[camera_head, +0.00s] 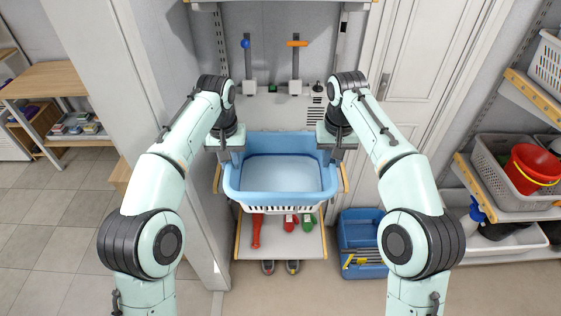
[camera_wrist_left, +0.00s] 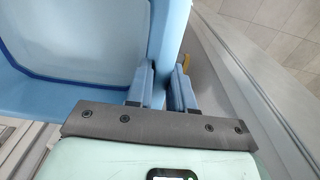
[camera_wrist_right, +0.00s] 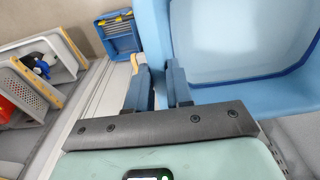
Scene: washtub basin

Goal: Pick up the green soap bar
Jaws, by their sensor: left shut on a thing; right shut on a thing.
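A small dark-green block (camera_head: 272,88), possibly the green soap bar, sits on the grey surface behind the basin; it is too small to tell for sure. The light-blue basin (camera_head: 280,196) is between my arms. My left gripper (camera_head: 237,157) is shut on the basin's left rim, and its fingers straddle the wall in the left wrist view (camera_wrist_left: 160,80). My right gripper (camera_head: 324,157) is shut on the right rim, also seen in the right wrist view (camera_wrist_right: 160,80). The basin's visible floor looks empty.
A white basket (camera_head: 300,209) shows under the basin. Red and green items (camera_head: 308,221) lie on the shelf below. A blue crate (camera_head: 361,236) stands on the floor at right. Shelving with a grey basket and red bucket (camera_head: 532,168) is far right. A wall panel flanks my left arm.

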